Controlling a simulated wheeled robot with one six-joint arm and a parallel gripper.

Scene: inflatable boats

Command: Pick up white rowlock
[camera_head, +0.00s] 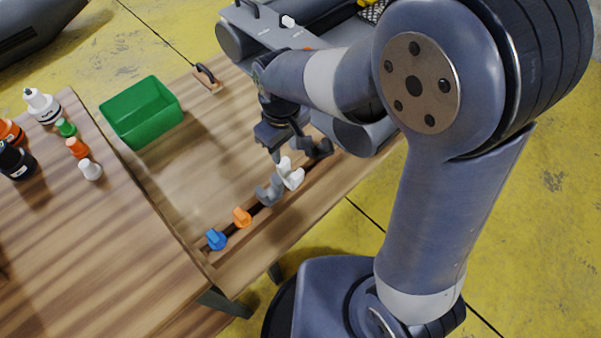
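The white rowlock (291,174) stands in the dark slot along the near edge of the wooden table, beside a grey rowlock (270,190). My gripper (287,149) is just above and behind the white rowlock, pointing down. Its dark fingers look apart, with nothing seen between them. The white rowlock's upper end is close to the fingertips; I cannot tell whether they touch.
Orange (241,217) and blue (216,239) rowlocks stand farther left in the row. A dark grey piece (318,148) lies just right of my gripper. A green bin (141,112) stands at the back left. Bottles (43,105) stand on the left table.

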